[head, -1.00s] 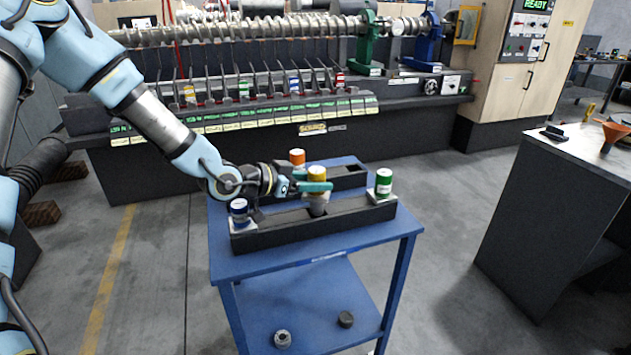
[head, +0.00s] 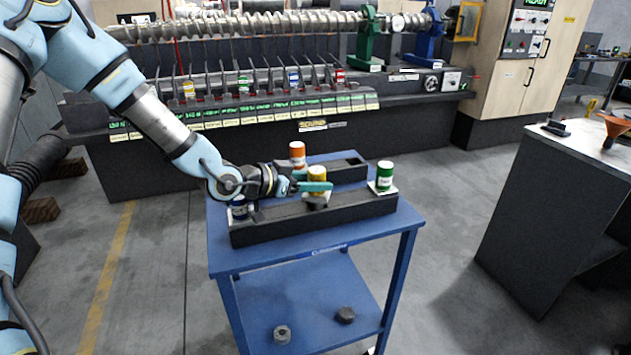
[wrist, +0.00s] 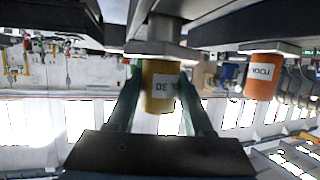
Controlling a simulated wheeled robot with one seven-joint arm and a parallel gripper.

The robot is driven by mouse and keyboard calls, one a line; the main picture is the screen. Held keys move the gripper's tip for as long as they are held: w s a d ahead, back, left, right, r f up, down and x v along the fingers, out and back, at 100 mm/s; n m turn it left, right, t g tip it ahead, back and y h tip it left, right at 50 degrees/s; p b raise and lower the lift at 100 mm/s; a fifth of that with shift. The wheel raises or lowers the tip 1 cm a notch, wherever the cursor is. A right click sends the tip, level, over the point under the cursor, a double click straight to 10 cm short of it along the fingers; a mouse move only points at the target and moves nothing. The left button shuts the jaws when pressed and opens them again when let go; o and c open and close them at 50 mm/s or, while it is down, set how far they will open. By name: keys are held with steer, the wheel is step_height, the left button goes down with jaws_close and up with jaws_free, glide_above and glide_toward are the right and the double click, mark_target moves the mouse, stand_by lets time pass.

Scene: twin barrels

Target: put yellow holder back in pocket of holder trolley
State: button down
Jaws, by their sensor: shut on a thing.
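The yellow holder (head: 317,174) is between the green fingers of my gripper (head: 314,187), which is shut on it. It is upright over the middle of the front dark rack of the blue holder trolley (head: 300,254). Its lower part is at the level of the rack top; whether it is fully seated in the pocket is hidden. In the wrist view the yellow holder (wrist: 160,84) shows upside down between both fingers, its grey shank running up toward the dark rack (wrist: 225,25).
A green holder (head: 385,175) stands at the right end of the front rack, an orange one (head: 297,154) in the back rack. A machine bench (head: 250,150) is behind.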

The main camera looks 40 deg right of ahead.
steer(key=shift+f+b, duration=0.95)
steer(key=shift+f, duration=0.25)
steer(key=c, duration=0.5)
jaws_free()
steer(key=shift+o, duration=1.4)
steer(key=b+v, duration=0.1)
steer(key=v, duration=0.9)
steer(key=shift+a+r, duration=0.2)
steer(key=shift+a, duration=0.15)
